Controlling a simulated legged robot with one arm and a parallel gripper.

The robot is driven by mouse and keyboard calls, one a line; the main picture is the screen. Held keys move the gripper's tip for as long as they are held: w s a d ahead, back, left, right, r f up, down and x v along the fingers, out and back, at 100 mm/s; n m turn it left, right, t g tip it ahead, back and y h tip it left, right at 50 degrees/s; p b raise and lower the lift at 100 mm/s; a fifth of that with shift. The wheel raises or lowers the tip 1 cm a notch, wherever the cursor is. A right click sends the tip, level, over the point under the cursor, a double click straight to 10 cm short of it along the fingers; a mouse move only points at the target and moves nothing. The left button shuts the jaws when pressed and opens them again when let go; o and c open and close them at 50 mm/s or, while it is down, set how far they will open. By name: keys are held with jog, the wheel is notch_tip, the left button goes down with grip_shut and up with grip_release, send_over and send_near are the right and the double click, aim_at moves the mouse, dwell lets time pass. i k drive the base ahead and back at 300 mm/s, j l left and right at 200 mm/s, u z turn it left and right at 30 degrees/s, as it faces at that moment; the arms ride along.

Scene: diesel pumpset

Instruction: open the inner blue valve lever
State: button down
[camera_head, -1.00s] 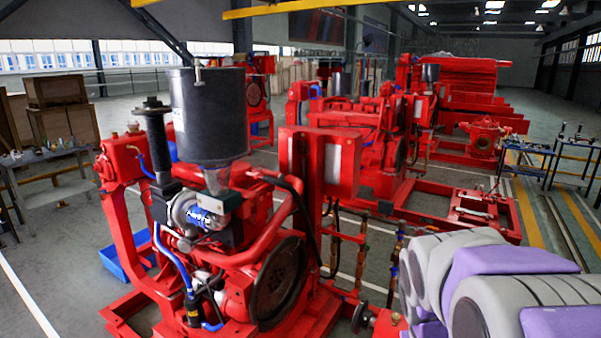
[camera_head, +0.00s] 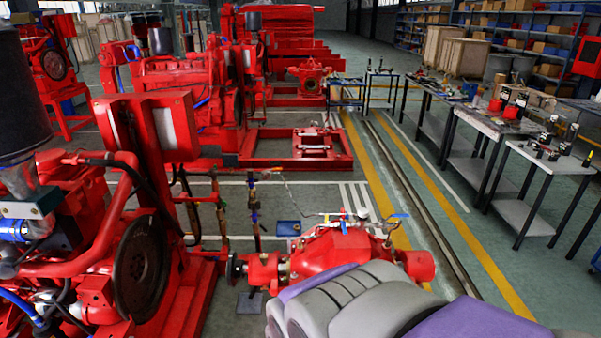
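In the head view the red pump (camera_head: 340,252) sits low in the middle, beside the engine. Small fittings stand on top of it. A vertical pipe with valves (camera_head: 254,215) left of the pump also has a small blue part. I cannot tell which blue piece is the inner lever, or its exact angle. My grey and purple arm covers the bottom centre and right, in front of the pump. My gripper cannot be made out.
The red diesel engine (camera_head: 100,235) fills the left. Tables (camera_head: 560,160) with tools line the right. A red base frame (camera_head: 295,160) lies beyond the pump. The yellow-striped floor (camera_head: 450,230) between pump and tables is clear.

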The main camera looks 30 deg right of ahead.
aim_at(343, 223)
jog(key=z, duration=1.1)
